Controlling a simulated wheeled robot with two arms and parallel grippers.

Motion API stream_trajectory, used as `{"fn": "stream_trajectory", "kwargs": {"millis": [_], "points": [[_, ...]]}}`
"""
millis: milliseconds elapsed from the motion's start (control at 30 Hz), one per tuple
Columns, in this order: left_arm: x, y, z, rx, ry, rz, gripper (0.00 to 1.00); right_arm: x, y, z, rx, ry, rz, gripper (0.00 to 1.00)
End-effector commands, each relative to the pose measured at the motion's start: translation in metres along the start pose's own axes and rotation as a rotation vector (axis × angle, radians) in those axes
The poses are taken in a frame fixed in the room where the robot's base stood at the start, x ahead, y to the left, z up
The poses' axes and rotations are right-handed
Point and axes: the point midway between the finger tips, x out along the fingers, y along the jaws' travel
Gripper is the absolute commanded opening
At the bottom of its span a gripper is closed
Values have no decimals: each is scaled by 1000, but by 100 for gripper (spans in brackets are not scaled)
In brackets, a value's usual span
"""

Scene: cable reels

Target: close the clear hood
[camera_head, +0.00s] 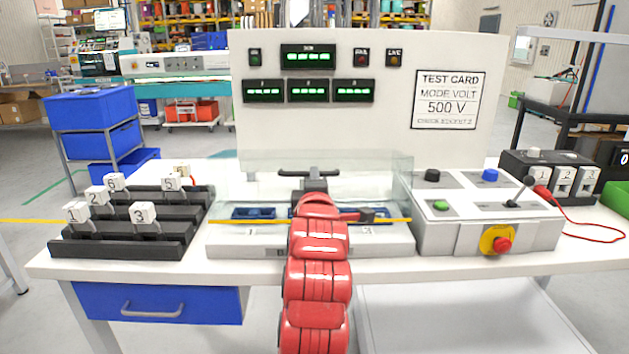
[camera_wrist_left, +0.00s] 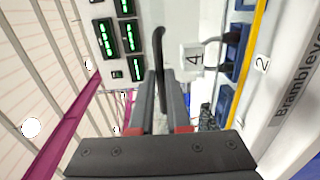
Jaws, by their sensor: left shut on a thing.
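The clear hood (camera_head: 375,180) is a see-through cover over the white test fixture (camera_head: 235,240) at the middle of the bench. Its dark bar handle (camera_head: 297,173) shows above the fixture, and also in the left wrist view (camera_wrist_left: 158,45). My left gripper (camera_head: 315,186) reaches in over the front of the fixture and is shut on the handle; its fingers (camera_wrist_left: 165,95) close around the handle's lower part. The hood's exact tilt is hard to tell. Blue sockets (camera_head: 253,213) lie in the fixture, partly hidden by my red arm. My right gripper is not in view.
A black rack (camera_head: 120,247) with numbered white tags stands left. A grey control box (camera_head: 440,235) with buttons and a red-yellow stop knob (camera_head: 497,241) stands close on the right. A white display panel (camera_head: 280,130) rises behind.

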Motion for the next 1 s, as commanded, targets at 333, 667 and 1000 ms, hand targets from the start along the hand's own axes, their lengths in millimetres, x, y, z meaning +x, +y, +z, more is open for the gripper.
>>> {"fn": "stream_trajectory", "kwargs": {"millis": [333, 667, 1000], "points": [[0, 0, 1, 1, -1, -3, 25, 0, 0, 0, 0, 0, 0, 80], [0, 0, 0, 1, 0, -2, 44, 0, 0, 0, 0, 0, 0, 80], [-36, 3, 1, -2, -4, 6, 44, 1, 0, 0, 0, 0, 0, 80]]}}
